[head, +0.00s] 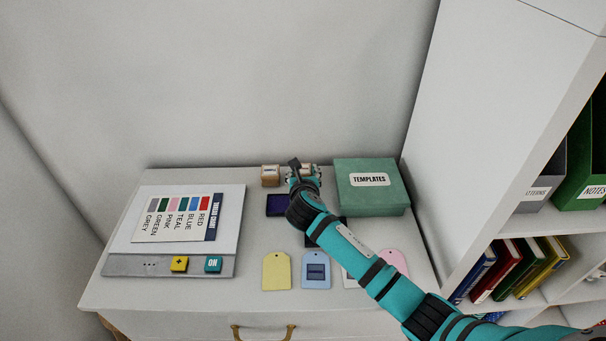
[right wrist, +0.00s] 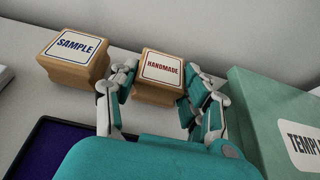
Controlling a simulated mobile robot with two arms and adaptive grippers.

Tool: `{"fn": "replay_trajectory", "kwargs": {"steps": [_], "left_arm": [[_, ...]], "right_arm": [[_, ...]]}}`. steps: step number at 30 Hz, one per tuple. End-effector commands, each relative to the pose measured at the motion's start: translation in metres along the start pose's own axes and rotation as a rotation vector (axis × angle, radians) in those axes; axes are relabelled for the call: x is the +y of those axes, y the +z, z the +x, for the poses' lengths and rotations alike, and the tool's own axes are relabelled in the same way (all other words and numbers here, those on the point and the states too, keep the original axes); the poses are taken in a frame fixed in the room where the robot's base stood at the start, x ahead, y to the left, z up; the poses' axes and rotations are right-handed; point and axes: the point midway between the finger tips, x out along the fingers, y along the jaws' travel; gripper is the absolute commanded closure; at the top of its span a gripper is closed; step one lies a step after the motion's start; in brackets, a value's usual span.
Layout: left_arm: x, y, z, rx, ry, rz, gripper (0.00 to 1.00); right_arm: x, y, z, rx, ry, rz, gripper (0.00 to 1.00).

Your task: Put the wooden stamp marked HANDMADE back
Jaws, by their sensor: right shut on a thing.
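The wooden stamp marked HANDMADE (right wrist: 160,70) shows in the right wrist view, upright between the fingers of my right gripper (right wrist: 160,88). The gripper is shut on it. In the head view my right gripper (head: 305,172) is at the back of the cabinet top and hides most of the stamp. The wooden stamp marked SAMPLE (right wrist: 74,58) stands just left of the gripper, apart from it; it also shows in the head view (head: 270,176). I cannot tell whether the HANDMADE stamp touches the surface. My left gripper is not in view.
The green TEMPLATES box (head: 370,187) stands close right of my gripper. A dark purple ink pad (head: 276,205) lies in front of the stamps. A yellow tag (head: 276,271) and a blue tag (head: 316,270) lie near the front. A grey-edged board (head: 172,265) with buttons lies left.

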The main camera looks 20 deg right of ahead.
Motion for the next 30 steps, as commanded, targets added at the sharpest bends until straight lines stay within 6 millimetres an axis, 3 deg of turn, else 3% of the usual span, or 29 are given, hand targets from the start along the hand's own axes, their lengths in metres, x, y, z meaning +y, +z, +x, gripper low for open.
{"fn": "replay_trajectory", "kwargs": {"steps": [4,5,9,20,23,30], "left_arm": [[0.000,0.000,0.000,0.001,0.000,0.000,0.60],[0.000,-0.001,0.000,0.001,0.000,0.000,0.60],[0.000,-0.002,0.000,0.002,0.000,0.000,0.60],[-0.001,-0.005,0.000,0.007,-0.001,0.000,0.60],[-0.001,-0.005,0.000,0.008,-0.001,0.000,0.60],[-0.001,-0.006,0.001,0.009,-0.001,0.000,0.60]], "right_arm": [[0.000,-0.003,0.001,0.000,0.000,-0.001,0.86],[0.000,-0.003,0.001,0.000,0.000,0.000,0.49],[0.000,-0.003,0.001,0.000,0.000,0.000,0.31],[0.000,0.001,-0.002,-0.001,0.000,0.000,0.30],[0.000,0.000,-0.015,-0.001,0.001,-0.001,0.30],[0.000,0.000,-0.066,-0.001,0.002,0.001,0.30]]}}
